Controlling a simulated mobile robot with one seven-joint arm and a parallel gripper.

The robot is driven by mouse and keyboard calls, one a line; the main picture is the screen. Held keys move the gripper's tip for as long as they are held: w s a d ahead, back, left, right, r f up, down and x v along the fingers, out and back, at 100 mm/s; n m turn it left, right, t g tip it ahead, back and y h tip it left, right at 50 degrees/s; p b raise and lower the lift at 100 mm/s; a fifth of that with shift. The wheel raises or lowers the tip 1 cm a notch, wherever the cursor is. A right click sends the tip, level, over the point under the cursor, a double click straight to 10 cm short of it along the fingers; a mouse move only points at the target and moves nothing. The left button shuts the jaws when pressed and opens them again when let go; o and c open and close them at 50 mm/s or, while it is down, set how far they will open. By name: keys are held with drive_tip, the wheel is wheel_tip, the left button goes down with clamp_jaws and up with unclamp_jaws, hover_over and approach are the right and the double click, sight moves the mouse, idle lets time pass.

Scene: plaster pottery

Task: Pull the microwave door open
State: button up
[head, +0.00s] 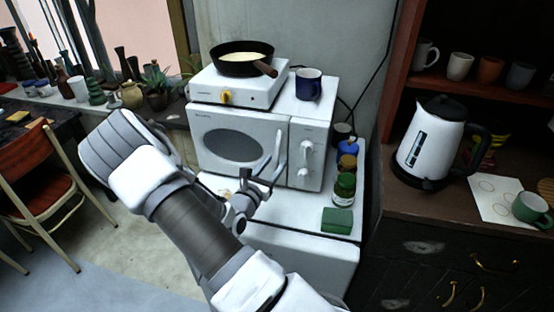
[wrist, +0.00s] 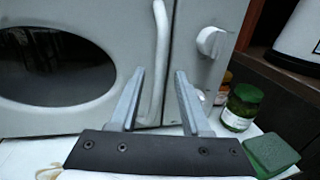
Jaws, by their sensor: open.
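The white microwave (head: 308,150) stands on a white counter with its door (head: 262,128) shut. The door has a dark oval window, which also shows in the wrist view (wrist: 45,65). The pale upright door handle (wrist: 160,45) is at the door's right edge, beside the knob panel. My gripper (head: 266,168) is in front of the handle's lower part, open and empty. In the wrist view the handle's lower part appears between the two fingers of my gripper (wrist: 159,78), nearer the left one. I cannot tell whether the fingertips reach past it.
A hot plate (head: 255,88) with a frying pan (head: 240,66) and a blue mug (head: 308,85) stand on the microwave. Right of it are a green jar (head: 344,188) and a green block (head: 337,220). A kettle (head: 430,145) stands on the right cabinet. A chair (head: 35,190) is far left.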

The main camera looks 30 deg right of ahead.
drive_tip(key=shift+x, duration=1.25)
clamp_jaws()
idle(0.5)
